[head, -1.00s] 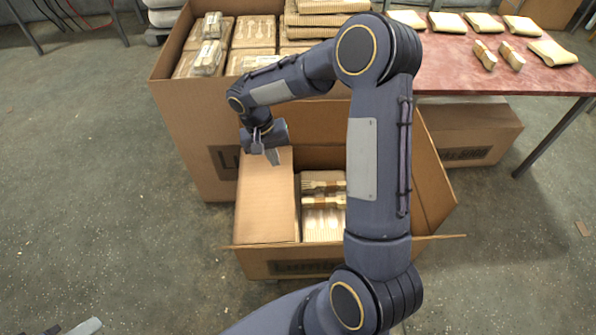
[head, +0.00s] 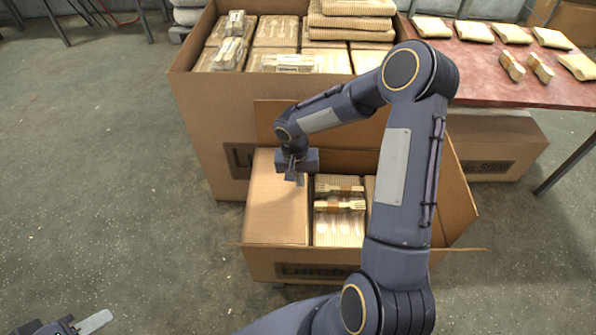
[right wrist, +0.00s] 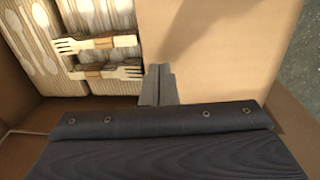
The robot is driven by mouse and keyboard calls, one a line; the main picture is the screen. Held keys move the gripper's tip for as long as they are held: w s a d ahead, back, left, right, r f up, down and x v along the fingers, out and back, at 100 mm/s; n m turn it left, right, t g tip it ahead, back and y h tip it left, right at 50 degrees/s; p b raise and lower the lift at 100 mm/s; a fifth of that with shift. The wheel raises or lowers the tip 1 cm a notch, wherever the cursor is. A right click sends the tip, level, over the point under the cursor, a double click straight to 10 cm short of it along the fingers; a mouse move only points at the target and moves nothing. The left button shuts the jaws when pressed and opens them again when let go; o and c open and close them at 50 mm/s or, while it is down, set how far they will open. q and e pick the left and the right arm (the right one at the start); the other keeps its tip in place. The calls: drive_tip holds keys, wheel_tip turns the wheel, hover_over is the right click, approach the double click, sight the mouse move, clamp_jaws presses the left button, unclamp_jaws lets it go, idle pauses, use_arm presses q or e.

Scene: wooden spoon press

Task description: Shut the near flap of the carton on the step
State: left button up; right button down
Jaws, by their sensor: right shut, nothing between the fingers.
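The open carton (head: 335,262) stands low in front of me. Its left flap (head: 277,205) lies folded in over the left part and also shows in the right wrist view (right wrist: 215,45). Its near flap (head: 455,249) is open, seen almost edge-on along the front rim. The far flap (head: 340,128) stands up, and the right flap (head: 452,195) leans outward. My right gripper (head: 295,178) is shut and empty, over the inner edge of the left flap; contact is unclear. My left gripper (head: 92,323) is partly in view at the bottom left.
Packed wooden forks and spoons (head: 340,222) fill the carton's uncovered part. A larger full carton (head: 205,130) stands behind. A red table (head: 475,75) with packets is at the back right. My right arm hides part of the carton. Floor at left is clear.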

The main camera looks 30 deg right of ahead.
drive_tip(key=shift+f, duration=0.45)
drive_tip(key=shift+f, duration=0.1)
drive_tip(key=shift+s+d+f+b, duration=0.1)
drive_tip(key=shift+d+f+b, duration=0.1)
drive_tip(key=shift+f+b, duration=0.7)
drive_tip(key=shift+r, duration=0.2)
